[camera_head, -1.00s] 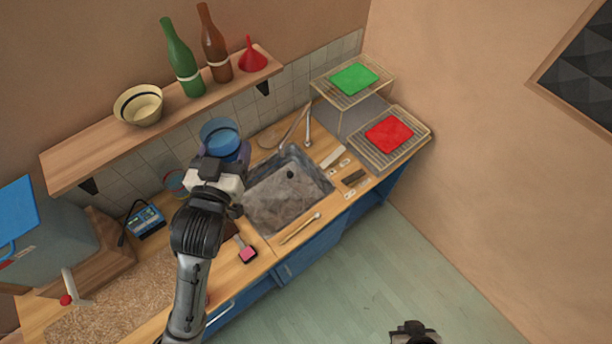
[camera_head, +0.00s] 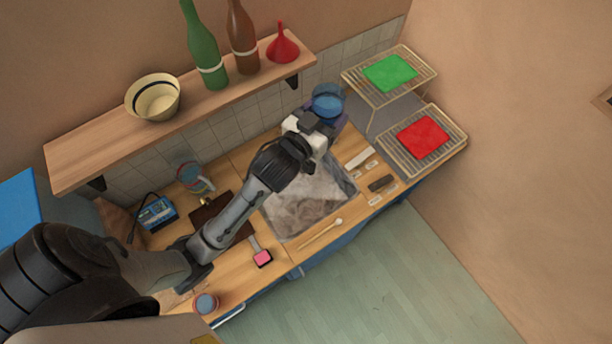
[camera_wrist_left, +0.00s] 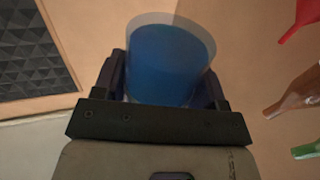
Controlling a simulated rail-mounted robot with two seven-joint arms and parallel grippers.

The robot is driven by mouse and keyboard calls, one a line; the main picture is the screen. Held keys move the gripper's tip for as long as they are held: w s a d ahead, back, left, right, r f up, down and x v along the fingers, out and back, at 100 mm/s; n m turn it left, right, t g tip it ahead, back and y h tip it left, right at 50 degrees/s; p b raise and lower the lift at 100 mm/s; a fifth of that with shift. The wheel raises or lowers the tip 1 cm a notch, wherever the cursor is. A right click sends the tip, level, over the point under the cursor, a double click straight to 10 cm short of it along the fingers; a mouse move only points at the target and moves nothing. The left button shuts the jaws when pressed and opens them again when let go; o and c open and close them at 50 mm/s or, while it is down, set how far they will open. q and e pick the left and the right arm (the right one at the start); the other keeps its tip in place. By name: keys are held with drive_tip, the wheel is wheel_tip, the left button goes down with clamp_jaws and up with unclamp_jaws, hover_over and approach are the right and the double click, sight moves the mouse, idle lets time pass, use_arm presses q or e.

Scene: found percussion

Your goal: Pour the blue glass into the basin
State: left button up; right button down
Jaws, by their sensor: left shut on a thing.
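The blue glass (camera_head: 328,101) is a clear glass with blue contents. My left gripper (camera_head: 322,117) is shut on it and holds it above the back right part of the basin. In the left wrist view the glass (camera_wrist_left: 168,62) stands between the two fingers of the gripper (camera_wrist_left: 165,92), and its blue contents are still inside. The basin (camera_head: 305,205) is a grey stone-like sink set in the wooden counter. My left forearm and hand hide its back left part and the tap. My right gripper is not in view.
A shelf (camera_head: 115,139) above holds a bowl (camera_head: 153,97), a green bottle (camera_head: 205,50), a brown bottle (camera_head: 242,40) and a red funnel (camera_head: 283,46). A wooden stick (camera_head: 321,235) lies in front.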

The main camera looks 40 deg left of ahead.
use_arm(q)
drive_tip(key=a+f+b, duration=0.6)
drive_tip(key=f+b, duration=0.2)
drive_tip(key=f, duration=0.8)
drive_tip(key=s+a+f+b, duration=0.1)
drive_tip(key=a+f+b, duration=0.6)
drive_tip(key=f, duration=1)
drive_tip(key=a+f+b, duration=0.6)
drive_tip(key=f+b, duration=0.3)
drive_tip(key=f, duration=0.7)
drive_tip(key=shift+s+a+f+b, duration=0.25)
drive_tip(key=shift+s+f+b, duration=0.05)
drive_tip(key=shift+s+b, duration=0.1)
drive_tip(key=shift+d+r+m, duration=0.1)
drive_tip(key=shift+d+m, duration=0.05)
drive_tip(key=shift+m, duration=0.25)
drive_tip(key=d+m, duration=0.1)
drive_tip(key=m, duration=0.1)
drive_tip(key=d+m+b, duration=0.1)
drive_tip(key=m, duration=0.2)
drive_tip(key=shift+w+d+f+m+g+b, duration=0.2)
drive_tip(key=shift+w+d+m+g+b, duration=0.05)
drive_tip(key=shift+d+m+g+b, duration=0.15)
